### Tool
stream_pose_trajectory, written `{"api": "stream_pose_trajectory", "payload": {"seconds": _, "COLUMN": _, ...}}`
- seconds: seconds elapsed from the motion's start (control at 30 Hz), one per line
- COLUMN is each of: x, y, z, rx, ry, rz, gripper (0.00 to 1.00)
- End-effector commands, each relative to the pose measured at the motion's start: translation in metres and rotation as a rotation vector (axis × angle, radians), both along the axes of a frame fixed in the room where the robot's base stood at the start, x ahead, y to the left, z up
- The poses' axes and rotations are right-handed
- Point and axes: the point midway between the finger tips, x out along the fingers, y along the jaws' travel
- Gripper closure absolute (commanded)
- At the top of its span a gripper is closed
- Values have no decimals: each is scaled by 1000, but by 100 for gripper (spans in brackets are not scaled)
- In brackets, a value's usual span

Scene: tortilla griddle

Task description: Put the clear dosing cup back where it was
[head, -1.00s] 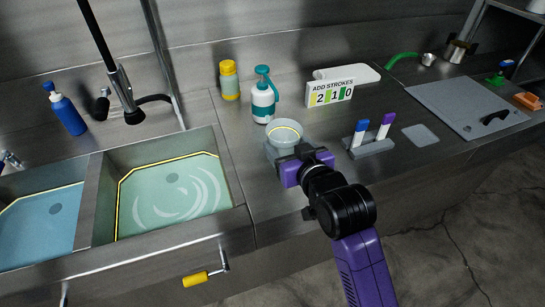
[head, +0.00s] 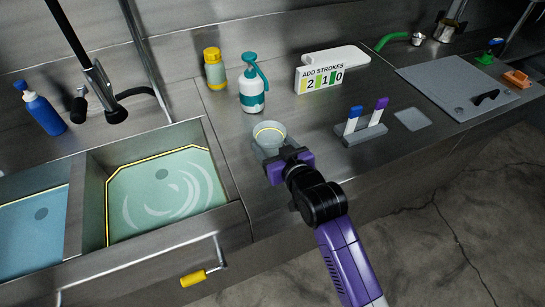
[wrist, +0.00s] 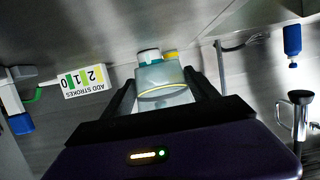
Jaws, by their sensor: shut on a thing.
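The clear dosing cup (head: 269,132), with a yellow ring line, is upright at the counter's front part, right of the sink. My gripper (head: 274,150) is shut on it from the front. In the wrist view the cup (wrist: 160,78) sits between the two dark fingers of my gripper (wrist: 160,95). A pale square patch shows around the cup's lower part; I cannot tell whether the cup touches the counter.
A teal-and-white pump bottle (head: 252,92) and a yellow-capped bottle (head: 215,70) stand behind. The ADD STROKES sign (head: 320,79) is behind right. A holder (head: 362,136) with blue and purple sticks stands to the right. The green-watered sink (head: 165,195) is left.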

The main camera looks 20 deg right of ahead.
Motion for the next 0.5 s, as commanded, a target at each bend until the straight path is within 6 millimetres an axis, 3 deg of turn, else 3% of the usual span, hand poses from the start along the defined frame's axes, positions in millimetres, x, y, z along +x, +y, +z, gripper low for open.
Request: {"api": "stream_pose_trajectory", "payload": {"seconds": 0.5, "x": 0, "y": -1, "z": -54, "rx": 0, "ry": 1, "rz": -1, "gripper": 80}}
